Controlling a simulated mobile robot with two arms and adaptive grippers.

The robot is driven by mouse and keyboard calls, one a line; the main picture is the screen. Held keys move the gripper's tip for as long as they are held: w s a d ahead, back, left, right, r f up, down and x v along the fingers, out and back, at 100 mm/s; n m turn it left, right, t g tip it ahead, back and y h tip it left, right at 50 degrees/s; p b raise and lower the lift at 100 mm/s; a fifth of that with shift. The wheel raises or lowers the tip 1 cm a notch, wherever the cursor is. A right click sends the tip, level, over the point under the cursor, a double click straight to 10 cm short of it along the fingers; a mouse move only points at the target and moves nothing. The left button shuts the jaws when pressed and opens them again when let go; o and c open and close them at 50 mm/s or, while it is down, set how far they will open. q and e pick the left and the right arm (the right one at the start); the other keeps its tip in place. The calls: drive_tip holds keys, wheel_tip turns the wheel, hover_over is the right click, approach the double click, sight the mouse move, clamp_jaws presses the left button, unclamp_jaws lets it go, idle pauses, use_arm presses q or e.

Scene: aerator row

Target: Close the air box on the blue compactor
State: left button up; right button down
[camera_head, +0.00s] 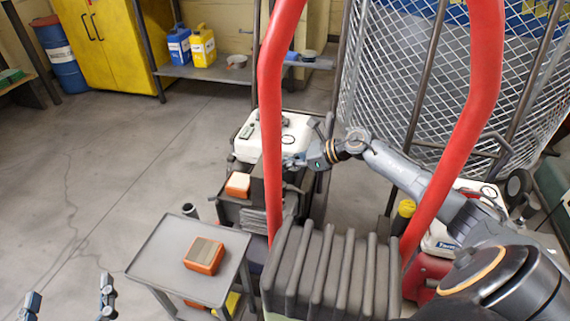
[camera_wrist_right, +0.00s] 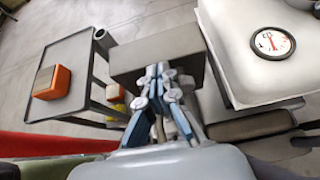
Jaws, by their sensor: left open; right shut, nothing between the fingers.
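My left gripper (camera_head: 68,300) is at the bottom left of the head view, its two fingers wide apart and nothing between them. My right gripper (camera_head: 300,161) reaches in from the right beside a white-topped machine (camera_head: 283,133) and is shut and empty. In the right wrist view the shut fingers (camera_wrist_right: 160,78) are in front of a flat grey panel (camera_wrist_right: 135,62), perhaps the air box lid; contact cannot be told. In the head view a dark box (camera_head: 231,212), perhaps the air box, stands below the white top. An orange block (camera_head: 237,184) with a pale top sits at it. I cannot make out the compactor's blue.
A red handle loop (camera_head: 485,90) and black bellows (camera_head: 330,270) stand close in front. A grey cart (camera_head: 160,262) carries another orange block (camera_head: 204,254). A wire mesh cage (camera_head: 400,70) is behind my right arm. The floor at left is clear.

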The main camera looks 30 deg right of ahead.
drive_tip(key=w+a+r, duration=0.1)
drive_tip(key=w+a+p, duration=0.1)
drive_tip(key=w, duration=0.1)
drive_tip(key=shift+a+r, duration=0.2)
drive_tip(key=shift+r, duration=0.2)
use_arm(q)
drive_tip(key=f, duration=0.1)
drive_tip(key=f+g, duration=0.2)
drive_tip(key=shift+s+a+f+y, duration=0.25)
drive_tip(key=shift+a+f+y, duration=0.1)
drive_tip(key=shift+y, duration=0.05)
use_arm(e)
drive_tip(key=shift+s+d, duration=0.1)
